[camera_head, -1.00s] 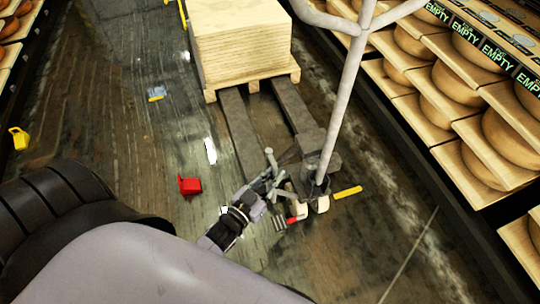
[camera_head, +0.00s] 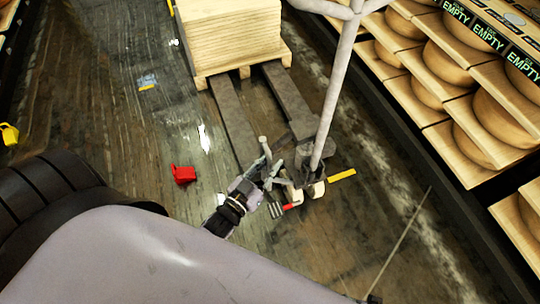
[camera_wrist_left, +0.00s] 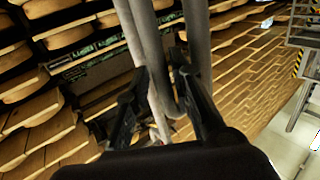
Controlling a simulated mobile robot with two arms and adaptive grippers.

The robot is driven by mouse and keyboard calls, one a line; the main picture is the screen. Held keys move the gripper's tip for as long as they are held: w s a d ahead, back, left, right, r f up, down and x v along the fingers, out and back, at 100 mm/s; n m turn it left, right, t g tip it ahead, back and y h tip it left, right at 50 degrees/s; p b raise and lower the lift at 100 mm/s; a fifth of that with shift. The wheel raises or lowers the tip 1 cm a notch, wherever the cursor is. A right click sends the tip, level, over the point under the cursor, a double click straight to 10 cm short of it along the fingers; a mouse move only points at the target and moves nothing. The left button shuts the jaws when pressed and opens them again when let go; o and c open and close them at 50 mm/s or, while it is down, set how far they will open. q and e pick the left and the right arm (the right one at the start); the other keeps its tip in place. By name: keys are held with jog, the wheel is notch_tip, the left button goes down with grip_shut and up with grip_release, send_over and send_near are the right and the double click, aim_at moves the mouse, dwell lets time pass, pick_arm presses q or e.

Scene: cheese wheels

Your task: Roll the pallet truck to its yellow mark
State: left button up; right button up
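The grey pallet truck (camera_head: 300,122) stands on the floor in the head view, its forks reaching under a wooden pallet (camera_head: 242,72). Its pale handle (camera_head: 336,98) rises toward the top, and its light wheels (camera_head: 297,195) show at the near end. A yellow strip (camera_head: 341,175) lies on the floor just right of the wheels. My left gripper (camera_head: 268,163) is left of the handle's foot in the head view, fingers spread. In the left wrist view, pale bars pass between the spread fingers of my left gripper (camera_wrist_left: 165,100); I see no clear grip. My right gripper is out of view.
Shelves of cheese wheels (camera_head: 447,57) line the right side. A red object (camera_head: 183,174) lies on the floor to the left, with a yellow object (camera_head: 9,134) farther left. The floor left of the truck is mostly clear. A stack of boards sits on the pallet.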

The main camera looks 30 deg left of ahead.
pick_arm(q)
jog(key=s+a, duration=0.1)
jog(key=s, duration=1.1)
jog(key=shift+a, duration=0.2)
jog(key=shift+w+f, duration=0.1)
notch_tip(320, 180, down, 15)
jog(key=w+g+y, duration=0.1)
jog(key=g+y, duration=0.1)
jog(key=g, duration=0.5)
jog(key=s+d+f+g, duration=0.2)
jog(key=s+f+g, duration=0.4)
jog(key=f+g, duration=0.25)
jog(key=s+a+m+g+p, duration=0.1)
jog(key=s+a+p, duration=0.2)
jog(key=s+p, duration=1.2)
jog(key=s, duration=0.2)
jog(key=shift+s+a+p, duration=0.15)
jog(key=shift+s+p, duration=0.15)
jog(key=shift+p, duration=0.05)
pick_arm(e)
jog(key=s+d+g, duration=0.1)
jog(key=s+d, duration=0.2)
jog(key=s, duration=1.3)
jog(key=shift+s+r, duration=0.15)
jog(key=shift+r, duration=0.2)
